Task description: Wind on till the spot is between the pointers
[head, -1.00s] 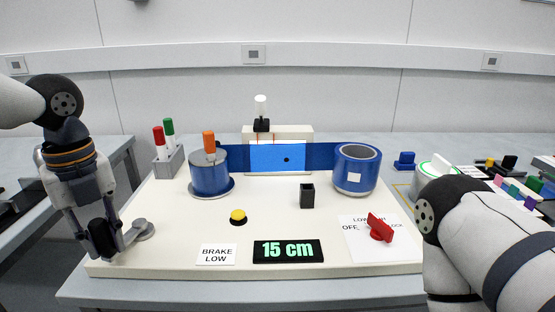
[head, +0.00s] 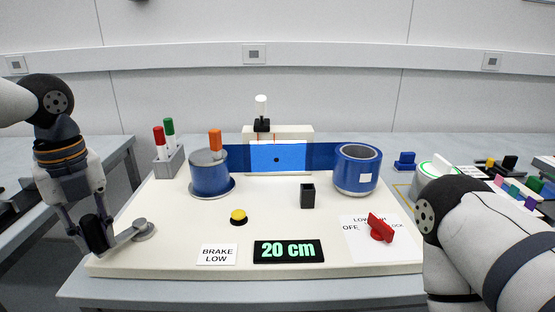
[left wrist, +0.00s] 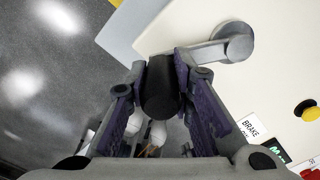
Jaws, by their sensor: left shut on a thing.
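A dark spot (head: 277,159) shows on the lit blue window (head: 258,158) of the film, near its middle. The blue film (head: 322,156) runs between the left spool (head: 209,180) and the right spool (head: 356,172). The crank (head: 143,229) is at the board's front left, its arm reaching left. My left gripper (head: 95,236) is shut on the crank's black handle (left wrist: 160,88), with a finger on each side of it. The display (head: 288,251) reads 20 cm. My right gripper is out of view.
A red knob (head: 380,228) sits at the board's right, a yellow button (head: 238,217) near the middle. A black holder (head: 307,196) stands upright. Red and green markers (head: 160,136) stand in a grey rack at back left. My right arm covers the front right.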

